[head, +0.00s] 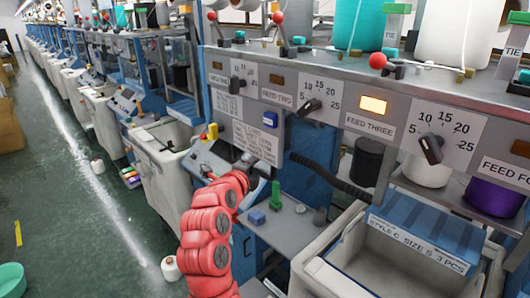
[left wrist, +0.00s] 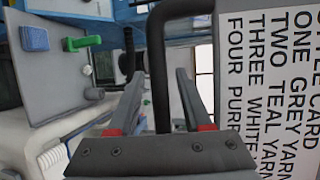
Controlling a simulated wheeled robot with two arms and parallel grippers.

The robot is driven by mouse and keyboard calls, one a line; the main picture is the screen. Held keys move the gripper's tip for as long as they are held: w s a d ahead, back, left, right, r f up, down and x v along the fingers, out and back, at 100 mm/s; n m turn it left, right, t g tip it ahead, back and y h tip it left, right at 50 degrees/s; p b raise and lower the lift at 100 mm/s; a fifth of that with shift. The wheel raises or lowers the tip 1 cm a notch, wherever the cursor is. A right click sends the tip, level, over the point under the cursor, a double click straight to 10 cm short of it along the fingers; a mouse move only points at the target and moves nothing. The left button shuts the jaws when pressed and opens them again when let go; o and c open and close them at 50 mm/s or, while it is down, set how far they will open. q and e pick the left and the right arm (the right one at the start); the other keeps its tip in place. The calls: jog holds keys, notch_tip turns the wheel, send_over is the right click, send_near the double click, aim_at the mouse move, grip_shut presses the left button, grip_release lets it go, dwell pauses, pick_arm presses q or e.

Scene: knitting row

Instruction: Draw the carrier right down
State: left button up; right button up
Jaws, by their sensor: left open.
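In the left wrist view my left gripper (left wrist: 159,78) is open. One leg of a black bent bar, apparently the carrier's handle (left wrist: 158,45), stands between its two fingers, with a gap to each finger. I cannot tell how deep the bar sits between them. In the head view my red left arm reaches up to the machine front below the style card (head: 255,142). The gripper and the handle are hard to make out there, largely behind the arm. The style card also shows at the right of the left wrist view (left wrist: 245,90). My right gripper is not in view.
A grey shelf (head: 285,230) with a green peg (head: 276,195) and a blue block (head: 257,217) lies right of my arm. A white bin (head: 345,270) stands at the lower right. Feed dials line the panel above. The green floor aisle at left is mostly clear.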

pick_arm(q)
jog(key=shift+s, duration=0.1)
grip_shut()
dwell(0.3)
dwell(1.2)
